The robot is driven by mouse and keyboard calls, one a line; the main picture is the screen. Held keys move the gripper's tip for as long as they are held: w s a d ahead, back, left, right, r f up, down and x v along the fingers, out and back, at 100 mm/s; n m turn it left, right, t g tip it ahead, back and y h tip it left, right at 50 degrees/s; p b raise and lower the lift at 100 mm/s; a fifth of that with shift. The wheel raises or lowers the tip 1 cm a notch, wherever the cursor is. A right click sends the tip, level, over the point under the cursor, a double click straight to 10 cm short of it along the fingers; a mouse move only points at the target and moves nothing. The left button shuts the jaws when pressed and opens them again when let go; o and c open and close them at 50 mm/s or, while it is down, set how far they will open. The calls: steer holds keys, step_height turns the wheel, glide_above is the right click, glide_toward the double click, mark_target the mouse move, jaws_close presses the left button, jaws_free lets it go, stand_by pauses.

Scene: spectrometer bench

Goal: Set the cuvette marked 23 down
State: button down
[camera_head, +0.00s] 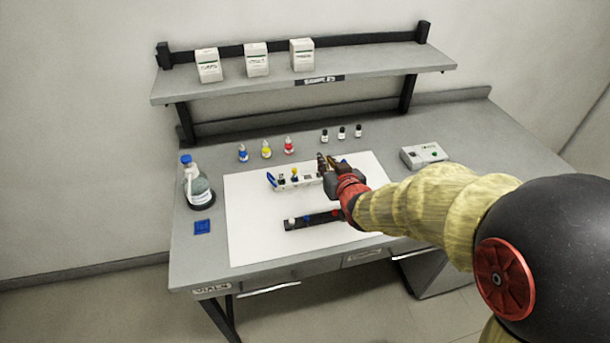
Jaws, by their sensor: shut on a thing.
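My gripper (331,169) is over the right end of a small white rack (284,186) on the white mat (245,232). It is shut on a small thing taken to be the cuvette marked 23. The thing is mostly hidden by the fingers and too small to make out, and no number is legible. I cannot tell whether it touches the rack. The rack holds several small pieces, one blue at its left end. A black holder (299,223) with small coloured spots lies in front of the rack, its right end hidden behind my arm.
Dropper bottles in blue, yellow and red (288,146) and several small black-capped vials (341,133) stand behind the mat. A blue-capped bottle (197,190) and a blue square (202,227) are at the left. A grey device (424,155) stands right. The mat's front left is clear.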

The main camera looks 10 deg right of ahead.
steer(key=w+a+f+b, duration=0.1)
steer(key=w+f, duration=0.1)
steer(key=w, duration=0.1)
steer(key=w+a+f+b, duration=0.1)
steer(key=w+f, duration=0.2)
steer(key=w+a+f+b, duration=0.1)
steer(key=w+f, duration=0.1)
steer(key=shift+w+f, duration=0.3)
steer(key=shift+w, duration=0.1)
steer(key=shift+w+f, duration=0.15)
steer(key=shift+f, duration=0.1)
steer(key=shift+f+b, duration=0.45)
steer(key=shift+f, duration=1.1)
steer(key=shift+f, duration=0.1)
steer(key=c, duration=2.3)
jaws_free()
steer(key=shift+o, duration=0.8)
